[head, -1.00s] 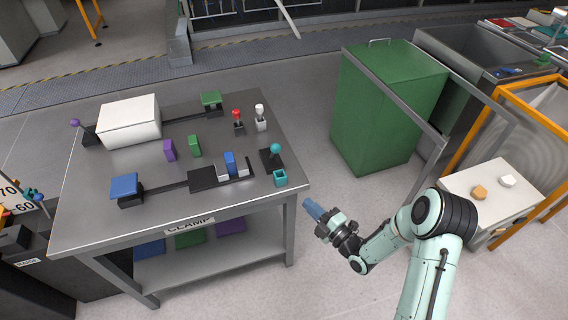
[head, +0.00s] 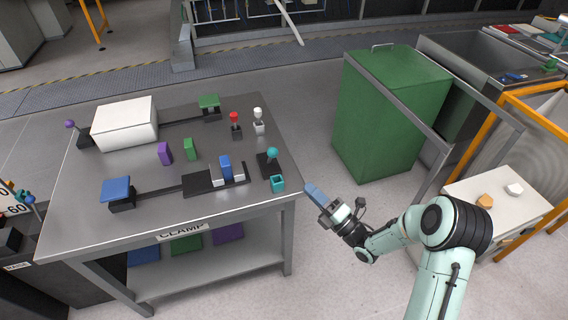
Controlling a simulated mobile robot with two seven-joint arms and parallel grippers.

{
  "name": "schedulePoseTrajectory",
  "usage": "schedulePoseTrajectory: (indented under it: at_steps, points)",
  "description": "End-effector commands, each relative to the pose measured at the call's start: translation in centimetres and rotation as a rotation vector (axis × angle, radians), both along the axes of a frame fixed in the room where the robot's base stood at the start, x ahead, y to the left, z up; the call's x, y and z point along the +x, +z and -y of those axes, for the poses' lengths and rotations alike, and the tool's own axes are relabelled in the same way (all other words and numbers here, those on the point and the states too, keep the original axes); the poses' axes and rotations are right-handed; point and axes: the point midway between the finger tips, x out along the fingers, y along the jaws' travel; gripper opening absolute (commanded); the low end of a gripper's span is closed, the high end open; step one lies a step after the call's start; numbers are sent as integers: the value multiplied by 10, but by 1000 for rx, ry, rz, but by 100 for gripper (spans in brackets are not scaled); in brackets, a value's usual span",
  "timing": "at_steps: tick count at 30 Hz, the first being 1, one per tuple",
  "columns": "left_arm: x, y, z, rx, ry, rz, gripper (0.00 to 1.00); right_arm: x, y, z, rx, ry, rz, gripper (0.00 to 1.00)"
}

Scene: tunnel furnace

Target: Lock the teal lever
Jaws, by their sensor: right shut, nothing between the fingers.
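The teal lever (head: 272,153) has a round teal knob on a dark base near the right edge of the grey table. A small teal open box (head: 277,184) stands just in front of it. My right gripper (head: 313,190) is shut with nothing held, its blue fingers pointing up and left. It is beside the table's right front corner, apart from the lever and the box. My left gripper is not in view.
The table (head: 90,215) also bears a white box (head: 124,122), a clamp with a blue block (head: 226,168), red (head: 234,118) and white (head: 257,114) knobbed levers, and purple and green blocks. A green bin (head: 392,110) stands behind my right arm. Clear floor lies between bin and table.

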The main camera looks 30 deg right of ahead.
Motion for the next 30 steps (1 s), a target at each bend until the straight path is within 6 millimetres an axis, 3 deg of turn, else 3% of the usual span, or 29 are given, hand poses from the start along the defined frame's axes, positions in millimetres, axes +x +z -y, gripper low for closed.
schedulePoseTrajectory:
  at_steps: [9,15,21,30]
  points:
    - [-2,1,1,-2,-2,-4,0,63,23,-19,2,2,3,0]
    - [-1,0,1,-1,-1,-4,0,90,33,-26,2,1,2,0]
    - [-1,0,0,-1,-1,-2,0,102,37,-29,2,0,0,0]
    - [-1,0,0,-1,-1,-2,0,103,37,-30,2,0,0,0]
